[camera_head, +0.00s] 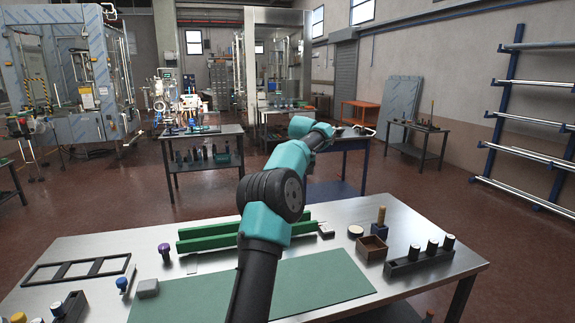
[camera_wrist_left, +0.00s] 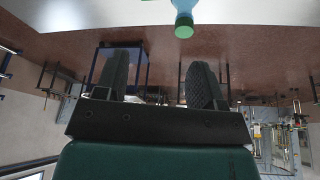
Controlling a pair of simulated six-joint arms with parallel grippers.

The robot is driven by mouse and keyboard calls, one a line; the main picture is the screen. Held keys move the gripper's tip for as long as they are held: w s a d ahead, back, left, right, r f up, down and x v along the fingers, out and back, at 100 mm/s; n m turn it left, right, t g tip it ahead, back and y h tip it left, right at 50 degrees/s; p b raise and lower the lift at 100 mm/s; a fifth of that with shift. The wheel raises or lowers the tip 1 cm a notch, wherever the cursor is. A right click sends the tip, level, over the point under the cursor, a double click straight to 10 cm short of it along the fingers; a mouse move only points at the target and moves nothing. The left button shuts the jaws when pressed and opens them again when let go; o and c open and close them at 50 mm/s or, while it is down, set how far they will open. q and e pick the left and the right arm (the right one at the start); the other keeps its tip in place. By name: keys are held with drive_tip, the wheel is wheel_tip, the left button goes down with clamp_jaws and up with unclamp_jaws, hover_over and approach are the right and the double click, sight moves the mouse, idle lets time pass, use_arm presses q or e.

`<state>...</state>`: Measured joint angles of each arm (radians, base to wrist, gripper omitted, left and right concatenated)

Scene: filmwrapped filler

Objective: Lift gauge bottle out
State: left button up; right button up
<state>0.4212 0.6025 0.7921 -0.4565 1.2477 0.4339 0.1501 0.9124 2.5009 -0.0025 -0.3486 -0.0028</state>
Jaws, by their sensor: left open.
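In the left wrist view, a pale blue bottle with a green cap (camera_wrist_left: 184,27) shows at the top edge, beside the bright tabletop (camera_wrist_left: 240,10). Its body is cut off by the frame. I cannot tell whether it is the gauge bottle. My left gripper (camera_wrist_left: 156,78) has its two dark fingers spread with nothing between them, apart from the bottle. In the head view, a teal and black arm of mine rises over the worktable; its fingers cannot be made out there. A dark block (camera_head: 405,263) at the right holds several white-topped pieces. My right gripper is not seen.
The steel worktable carries a green mat (camera_head: 330,285), green rails (camera_head: 205,241), a black frame (camera_head: 78,270), a purple-topped item (camera_head: 164,251), a blue-topped item (camera_head: 122,284), a grey block (camera_head: 148,288) and a small brown box (camera_head: 372,247). The mat's right part is clear.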

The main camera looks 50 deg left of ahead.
use_arm(q)
drive_tip(key=shift+n+y, duration=0.3)
drive_tip(key=shift+n, duration=0.1)
drive_tip(key=s+a+r, duration=0.2)
drive_tip(key=shift+s+a+r, duration=0.15)
drive_tip(key=shift+s+a, duration=0.15)
drive_tip(key=shift+a, duration=0.1)
drive_tip(key=x, duration=1.7)
drive_tip(key=shift+s+d+f, duration=0.1)
drive_tip(key=shift+s+f, duration=0.05)
drive_tip(key=shift+f, duration=0.2)
drive_tip(key=c, duration=1.2)
